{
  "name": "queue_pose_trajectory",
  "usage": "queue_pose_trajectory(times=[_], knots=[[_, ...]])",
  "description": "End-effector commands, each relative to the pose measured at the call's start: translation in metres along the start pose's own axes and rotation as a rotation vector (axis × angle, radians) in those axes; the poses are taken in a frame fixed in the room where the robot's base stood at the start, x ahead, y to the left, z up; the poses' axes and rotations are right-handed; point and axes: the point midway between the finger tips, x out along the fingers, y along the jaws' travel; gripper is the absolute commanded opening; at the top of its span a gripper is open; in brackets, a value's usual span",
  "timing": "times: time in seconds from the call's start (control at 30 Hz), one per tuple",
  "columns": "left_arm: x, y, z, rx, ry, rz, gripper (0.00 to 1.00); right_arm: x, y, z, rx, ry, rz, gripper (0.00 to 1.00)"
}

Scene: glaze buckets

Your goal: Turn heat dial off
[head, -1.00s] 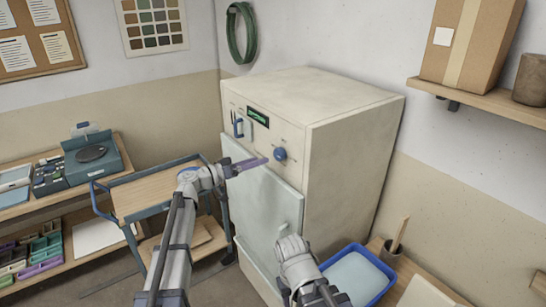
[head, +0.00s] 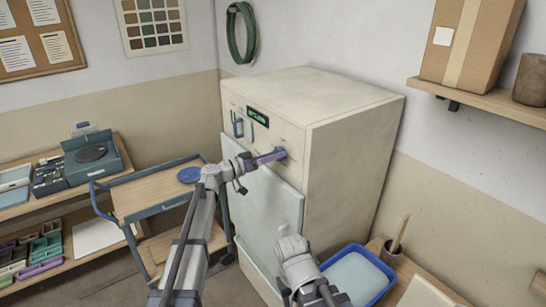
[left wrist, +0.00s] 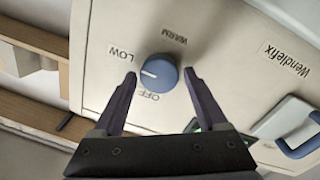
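The heat dial (left wrist: 159,73) is a round blue knob with a white pointer mark on the cream cabinet's front panel. Its mark points left in the left wrist view, between the printed words LOW and OFF. In the head view the dial (head: 281,154) is partly covered by my left gripper (head: 270,157). In the left wrist view my left gripper (left wrist: 159,75) is open, one purple finger on each side of the dial, with small gaps showing. My right arm's wrist is low in front of the cabinet; its fingers do not show.
A blue-handled latch (left wrist: 300,130) is on the same panel, with a green display (head: 257,115) near it. A cart (head: 150,190) with a blue disc (head: 190,174) stands left of the cabinet. A blue tray (head: 358,274) lies at the right.

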Motion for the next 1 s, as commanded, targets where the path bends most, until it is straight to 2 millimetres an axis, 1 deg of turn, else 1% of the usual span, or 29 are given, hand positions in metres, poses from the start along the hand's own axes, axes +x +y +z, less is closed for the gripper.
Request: queue_pose_trajectory(times=[0.03,0.07,0.6,0.63,0.83,1.0], knots=[[-0.0002,-0.0001,0.0000,0.000,0.000,0.000,0.68,0.0000,0.0000,0.0000,0.000,0.000,0.000,0.50],[-0.0002,-0.0001,0.0000,0.000,0.000,0.000,0.65,0.0000,0.0000,0.0000,0.000,0.000,0.000,0.50],[-0.0003,-0.0002,-0.0001,0.000,0.000,0.000,0.04,0.0000,0.0000,0.0000,0.000,0.000,0.000,0.50],[-0.0003,-0.0002,-0.0001,0.000,0.000,0.000,0.03,0.0000,0.0000,0.0000,0.000,0.000,0.000,0.50],[-0.0003,-0.0003,0.0001,-0.019,0.001,0.000,0.03,0.0005,-0.0001,0.0000,0.000,0.000,0.000,0.50],[-0.0003,-0.0007,0.0006,-0.091,0.006,0.003,0.03,0.0022,-0.0002,-0.0001,0.000,0.000,0.000,0.50]])
